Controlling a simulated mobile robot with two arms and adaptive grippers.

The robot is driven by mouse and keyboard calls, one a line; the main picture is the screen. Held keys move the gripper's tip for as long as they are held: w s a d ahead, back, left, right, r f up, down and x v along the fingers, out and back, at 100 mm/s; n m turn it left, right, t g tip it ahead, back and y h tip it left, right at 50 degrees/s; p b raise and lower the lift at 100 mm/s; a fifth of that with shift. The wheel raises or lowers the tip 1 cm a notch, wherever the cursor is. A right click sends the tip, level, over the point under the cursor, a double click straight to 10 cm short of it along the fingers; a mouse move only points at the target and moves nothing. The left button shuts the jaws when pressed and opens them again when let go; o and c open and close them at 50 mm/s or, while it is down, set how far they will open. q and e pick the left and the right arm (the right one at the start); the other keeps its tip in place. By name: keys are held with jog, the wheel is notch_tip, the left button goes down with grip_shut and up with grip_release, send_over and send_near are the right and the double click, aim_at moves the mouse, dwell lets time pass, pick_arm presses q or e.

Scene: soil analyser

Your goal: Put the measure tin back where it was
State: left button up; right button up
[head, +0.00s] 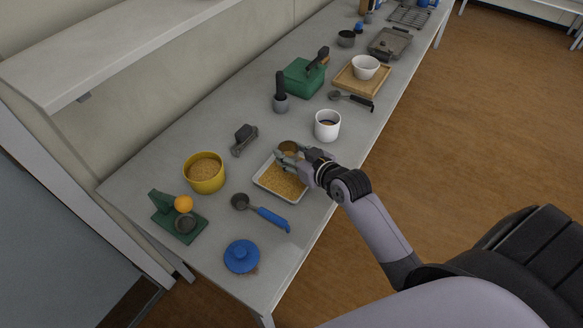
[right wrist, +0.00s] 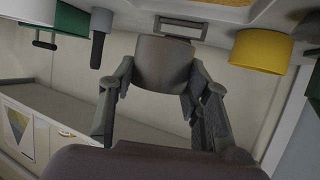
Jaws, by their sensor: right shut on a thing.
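The measure tin, a small cup with a brownish inside (head: 289,147), is held in my right gripper (head: 286,157). In the right wrist view the fingers (right wrist: 155,85) close on both sides of its grey wall (right wrist: 163,62). In the head view the tin is at the far right corner of a white tray of yellow-brown grain (head: 267,187). The wrist view suggests that it is raised, but I cannot tell its height. The fingers hide part of it. My left gripper is not in view.
A yellow pot (head: 205,184), a dark grey tool (head: 244,139), a blue-handled scoop (head: 262,212) and a white mug (head: 327,132) surround the tray. Bare tabletop lies left of the mug.

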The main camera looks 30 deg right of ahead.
aim_at(292, 178)
notch_tip(292, 178, down, 6)
jog(key=shift+f, duration=0.25)
jog(key=shift+f, duration=0.2)
jog(key=o, duration=1.4)
jog(key=shift+r, duration=0.1)
jog(key=shift+r, duration=0.2)
jog(key=shift+s, duration=0.4)
jog(key=b+v, duration=0.1)
jog(key=v, duration=1)
jog(key=shift+s+d, duration=0.1)
